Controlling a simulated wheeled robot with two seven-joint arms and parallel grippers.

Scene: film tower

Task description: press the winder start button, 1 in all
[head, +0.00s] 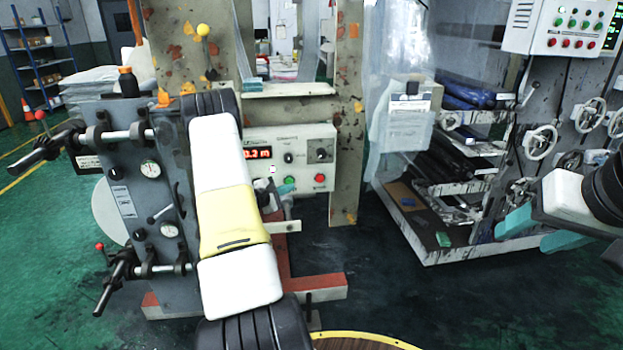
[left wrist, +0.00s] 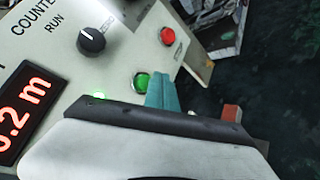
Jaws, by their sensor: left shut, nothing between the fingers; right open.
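The winder's control box (head: 262,145) carries a red display reading 0.2 m, a dark knob, a green button (head: 290,180) and a red button (head: 320,178). In the left wrist view the green button (left wrist: 141,81) is close beside the teal fingers of my left gripper (left wrist: 160,78), and the red button (left wrist: 168,36) is further up. My left gripper (head: 287,187) is shut and empty, low at the box front; contact with the green button cannot be told. My right gripper (head: 518,240) is open and empty at the far right.
A grey machine side (head: 135,215) with levers and gauges stands left of my left arm. Floor between is clear.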

